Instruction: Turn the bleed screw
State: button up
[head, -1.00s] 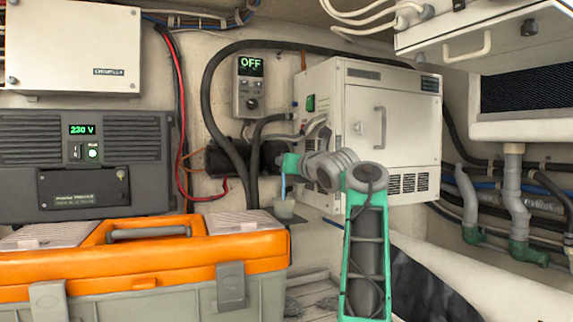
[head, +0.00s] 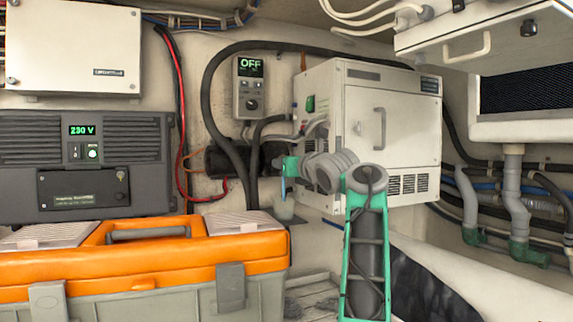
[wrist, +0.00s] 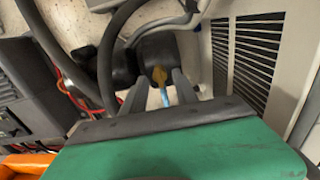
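In the wrist view, a small brass piece that looks like the bleed screw (wrist: 159,76) sits on the end of a black cylinder (wrist: 156,51). My gripper (wrist: 159,84) is open, with one dark finger on each side of the brass piece and a visible gap to it. A narrow light-blue strip (wrist: 165,97) shows just below the brass piece, between the fingers; I cannot tell if it is liquid. In the head view, my gripper (head: 279,163) is at the right end of the black cylinder (head: 228,161) and hides the screw. The blue strip (head: 283,190) hangs above a small grey cup (head: 283,209).
An orange-lidded toolbox (head: 143,255) stands at front left. A white cabinet (head: 368,130) stands close right of my gripper. A control box reading OFF (head: 249,88) is on the wall above.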

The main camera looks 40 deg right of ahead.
jog(key=shift+o, duration=0.3)
jog(key=b+v, duration=0.3)
jog(key=v, duration=0.4)
jog(key=shift+s+b, duration=0.3)
jog(key=shift+s, duration=0.1)
jog(key=shift+a+r, duration=0.1)
jog(key=shift+a, duration=0.1)
